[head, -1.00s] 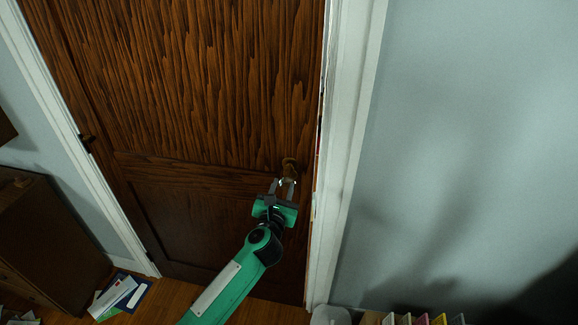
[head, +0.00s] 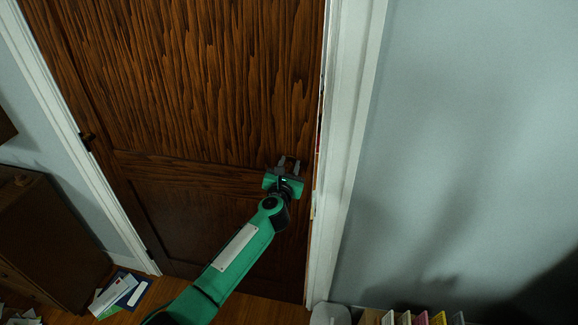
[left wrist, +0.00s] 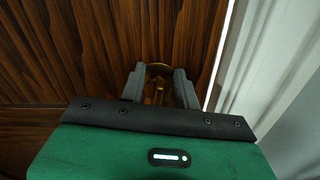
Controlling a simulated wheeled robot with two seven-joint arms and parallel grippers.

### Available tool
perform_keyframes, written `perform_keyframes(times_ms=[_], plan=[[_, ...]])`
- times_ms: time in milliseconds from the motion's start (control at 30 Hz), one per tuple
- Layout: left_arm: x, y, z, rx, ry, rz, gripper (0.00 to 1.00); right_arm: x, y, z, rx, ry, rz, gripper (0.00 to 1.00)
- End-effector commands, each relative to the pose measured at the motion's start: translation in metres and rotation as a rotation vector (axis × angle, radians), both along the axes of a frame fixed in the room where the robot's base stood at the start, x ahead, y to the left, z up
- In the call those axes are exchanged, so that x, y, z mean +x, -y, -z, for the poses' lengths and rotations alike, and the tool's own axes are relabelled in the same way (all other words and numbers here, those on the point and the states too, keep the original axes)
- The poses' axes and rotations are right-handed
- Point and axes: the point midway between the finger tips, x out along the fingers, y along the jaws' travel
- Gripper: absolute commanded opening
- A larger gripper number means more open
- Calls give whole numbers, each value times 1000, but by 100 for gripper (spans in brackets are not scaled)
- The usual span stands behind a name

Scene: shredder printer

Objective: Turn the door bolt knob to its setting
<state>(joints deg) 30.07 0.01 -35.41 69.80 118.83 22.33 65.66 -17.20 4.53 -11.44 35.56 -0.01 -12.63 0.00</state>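The dark wood door (head: 200,80) fills the left and middle of the head view. My left gripper (head: 290,162) is at the door's right edge, its two fingers pointing at the door. In the left wrist view the brass bolt knob (left wrist: 158,88) lies between the two grey fingers of my left gripper (left wrist: 160,76), in front of a round brass plate. The fingers are apart, one on each side of the knob, and look clear of it. In the head view the gripper hides most of the knob. My right gripper is not in view.
A white door frame (head: 345,140) and a pale wall stand right of the door. A dark cabinet (head: 45,240) is at the lower left, with papers (head: 118,295) on the floor beside it. Colored items (head: 420,318) stand at the bottom right.

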Motion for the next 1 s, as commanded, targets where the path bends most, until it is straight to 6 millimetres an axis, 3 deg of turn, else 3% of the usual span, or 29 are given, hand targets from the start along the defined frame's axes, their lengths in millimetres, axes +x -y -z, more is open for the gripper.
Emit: perform_keyframes(times_ms=[33,133,167,533,1000], plan=[[0,0,0,0,0,0,26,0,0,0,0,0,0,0],[0,0,0,0,0,0,6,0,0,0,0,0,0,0],[0,0,0,0,0,0,4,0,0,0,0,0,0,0],[-1,2,-1,65,11,1,4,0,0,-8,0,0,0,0],[-2,7,2,393,75,0,4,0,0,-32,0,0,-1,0]])
